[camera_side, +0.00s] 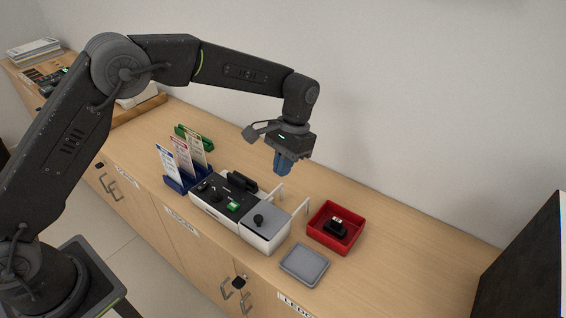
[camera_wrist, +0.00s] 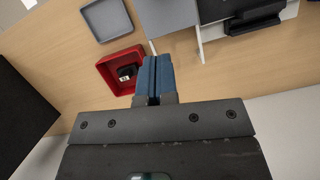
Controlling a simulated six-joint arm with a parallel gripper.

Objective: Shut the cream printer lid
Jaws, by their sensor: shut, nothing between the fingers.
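The printer (camera_side: 213,208) is a pale, low unit on the counter with a dark top carrying small controls. In the wrist view, the grey panel (camera_wrist: 166,14) shows at the top, partly cut off. My gripper (camera_side: 280,173) points down, shut and empty, above and behind the printer. Its blue fingers (camera_wrist: 154,60) are together and appear apart from the printer.
A red tray (camera_side: 313,229) with a black item (camera_side: 337,227) stands right of the printer. A grey square tray (camera_side: 304,264) lies in front of it. A blue leaflet holder (camera_side: 176,186) is at the left. A dark panel (camera_side: 525,265) stands far right.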

